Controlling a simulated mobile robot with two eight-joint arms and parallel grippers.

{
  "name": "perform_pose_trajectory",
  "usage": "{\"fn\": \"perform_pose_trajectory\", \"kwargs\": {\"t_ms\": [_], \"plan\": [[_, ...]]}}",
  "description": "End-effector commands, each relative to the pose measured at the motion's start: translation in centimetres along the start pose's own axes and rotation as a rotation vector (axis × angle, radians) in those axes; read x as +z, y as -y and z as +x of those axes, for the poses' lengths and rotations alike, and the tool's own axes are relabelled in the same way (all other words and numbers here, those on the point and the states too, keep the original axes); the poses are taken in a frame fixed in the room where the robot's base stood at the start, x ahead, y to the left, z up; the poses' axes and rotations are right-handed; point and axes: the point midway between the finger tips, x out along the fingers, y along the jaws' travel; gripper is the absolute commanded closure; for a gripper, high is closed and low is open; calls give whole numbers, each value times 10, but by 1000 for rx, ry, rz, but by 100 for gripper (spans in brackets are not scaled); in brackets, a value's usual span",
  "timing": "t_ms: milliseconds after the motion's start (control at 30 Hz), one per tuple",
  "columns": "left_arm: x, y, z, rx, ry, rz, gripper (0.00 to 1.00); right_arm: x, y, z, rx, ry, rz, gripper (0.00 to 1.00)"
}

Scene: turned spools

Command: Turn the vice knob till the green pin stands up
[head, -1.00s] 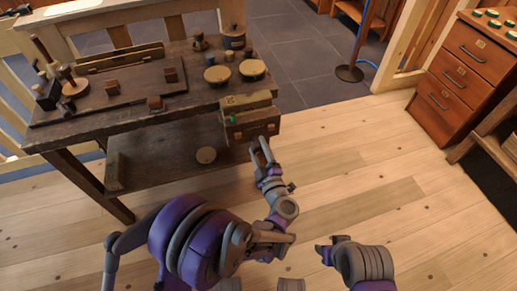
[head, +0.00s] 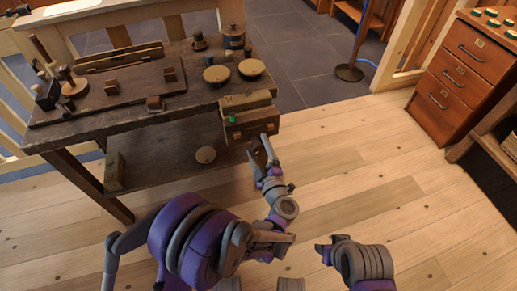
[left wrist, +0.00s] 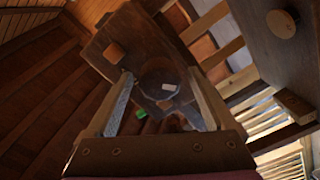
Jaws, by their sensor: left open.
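The vice (head: 248,112) is a wooden block fixed at the front right corner of the workbench. The small green pin (head: 232,118) shows at its left part; its tilt is too small to tell. Green also shows low between the fingers in the left wrist view (left wrist: 141,114). My left gripper (head: 259,140) is open at the vice's front face. In the left wrist view, a dark round knob (left wrist: 160,77) with a pale mark lies between its two fingers; I cannot tell whether they touch it. My right gripper (head: 323,250) is low, away from the bench; its fingers are unclear.
The workbench (head: 110,121) carries two round-topped spools (head: 216,75), blocks and a board with pegs. A drawer cabinet (head: 465,65) stands at the right. The floor between is clear.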

Motion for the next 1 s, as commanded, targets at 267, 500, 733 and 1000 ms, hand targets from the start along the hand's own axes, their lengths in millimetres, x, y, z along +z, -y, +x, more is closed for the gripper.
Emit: {"fn": "perform_pose_trajectory", "kwargs": {"t_ms": [267,500,733,1000], "plan": [[0,-2,-38,3,3,-1,12,-1,0,-6,0,-1,0,50],[0,-1,-85,2,4,-1,12,-2,0,-10,0,-3,0,50],[0,0,-107,0,2,-1,12,-3,0,-12,0,-3,0,50],[0,0,-108,0,1,0,12,-3,0,-12,0,-3,0,50]]}}
